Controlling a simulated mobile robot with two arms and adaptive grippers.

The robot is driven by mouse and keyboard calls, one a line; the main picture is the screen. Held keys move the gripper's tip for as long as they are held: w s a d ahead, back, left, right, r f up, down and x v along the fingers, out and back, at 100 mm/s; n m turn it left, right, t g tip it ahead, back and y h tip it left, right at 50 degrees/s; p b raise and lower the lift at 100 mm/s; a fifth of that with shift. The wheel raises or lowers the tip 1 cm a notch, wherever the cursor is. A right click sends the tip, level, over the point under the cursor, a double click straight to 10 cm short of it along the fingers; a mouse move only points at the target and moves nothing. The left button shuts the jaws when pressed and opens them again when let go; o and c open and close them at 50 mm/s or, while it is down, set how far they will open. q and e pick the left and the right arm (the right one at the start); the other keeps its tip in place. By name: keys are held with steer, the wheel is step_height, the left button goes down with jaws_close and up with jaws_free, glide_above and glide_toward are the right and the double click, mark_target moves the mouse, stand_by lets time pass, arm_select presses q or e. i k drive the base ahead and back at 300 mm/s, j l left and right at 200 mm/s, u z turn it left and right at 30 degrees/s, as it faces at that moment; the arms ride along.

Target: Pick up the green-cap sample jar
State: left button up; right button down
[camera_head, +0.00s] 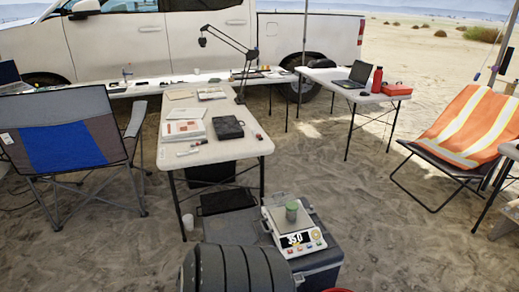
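A small jar with green on it (291,211) stands upright on the pan of a white digital scale (311,245), right of the bottom centre. The scale has a lit display and sits on a grey-blue case (322,265) low on the sand. The jar is too small to tell its cap from its body clearly. Neither of my grippers shows in the head view, so their distance from the jar cannot be seen.
A dark ribbed rounded object (237,270) stands left of the scale. A white folding table (243,157) holds papers and a black case (228,127). A grey-blue folding chair (65,145) is left; an orange-striped chair (470,130) is right. Open sand (390,220) lies right of the scale.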

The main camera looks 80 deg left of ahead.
mark_target(291, 216)
steer(key=u, duration=2.25)
steer(key=i+j, duration=0.35)
steer(key=j, duration=0.15)
steer(key=i+j+z, duration=0.15)
steer(key=z, duration=0.2)
steer(key=i+j+z, duration=0.1)
steer(key=j+z, duration=0.25)
steer(key=i+j+z, duration=0.1)
steer(key=j+z, duration=0.3)
steer(key=z, duration=0.3)
